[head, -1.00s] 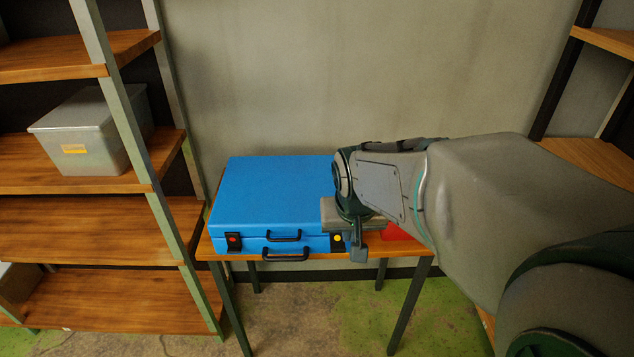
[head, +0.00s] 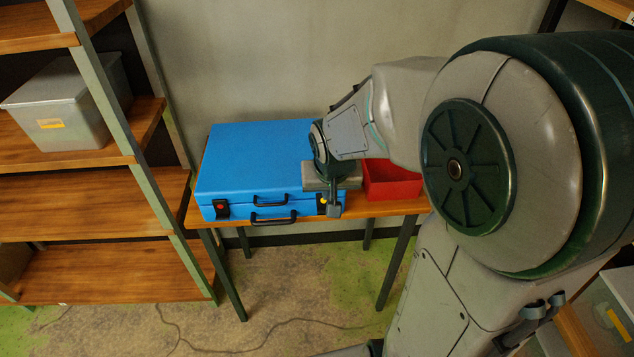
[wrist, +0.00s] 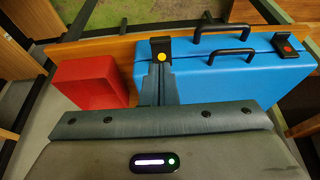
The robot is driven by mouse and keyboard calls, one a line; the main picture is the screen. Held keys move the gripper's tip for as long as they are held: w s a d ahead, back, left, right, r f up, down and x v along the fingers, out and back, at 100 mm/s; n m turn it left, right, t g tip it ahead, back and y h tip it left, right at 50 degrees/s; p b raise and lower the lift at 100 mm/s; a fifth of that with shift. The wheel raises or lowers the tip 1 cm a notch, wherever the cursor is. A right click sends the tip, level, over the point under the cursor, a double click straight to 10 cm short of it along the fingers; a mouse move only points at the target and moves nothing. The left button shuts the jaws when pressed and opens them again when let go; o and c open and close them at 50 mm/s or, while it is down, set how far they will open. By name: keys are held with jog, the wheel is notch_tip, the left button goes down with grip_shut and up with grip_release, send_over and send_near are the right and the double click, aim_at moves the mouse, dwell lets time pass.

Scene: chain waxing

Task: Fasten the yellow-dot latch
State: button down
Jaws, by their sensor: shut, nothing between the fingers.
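A blue case (head: 255,158) lies with its lid down on a wooden table; it also fills the right of the wrist view (wrist: 225,75). The black yellow-dot latch (head: 322,203) is on its front near the right end, and in the wrist view it (wrist: 161,47) is just beyond my fingertips. My gripper (head: 334,211) is shut and empty, close in front of this latch and partly covering it in the head view. I cannot tell whether the fingers touch the latch, or whether it is fastened. The red-dot latch (head: 221,208) is at the front left.
Two black handles (head: 271,198) stick out between the latches. A red open box (head: 392,182) stands on the table (head: 375,209) right of the case. A shelf rack (head: 100,222) with a grey bin (head: 70,105) stands at left. My arm covers the right side.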

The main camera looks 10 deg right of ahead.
aim_at(324, 203)
jog(key=b+x, duration=0.1)
jog(key=x, duration=0.8)
jog(key=shift+f+b, duration=0.3)
jog(key=shift+w+f+b, duration=0.15)
jog(key=shift+f+b, duration=0.05)
jog(key=shift+b, duration=0.45)
jog(key=shift+f+b, duration=0.1)
jog(key=shift+b, duration=0.25)
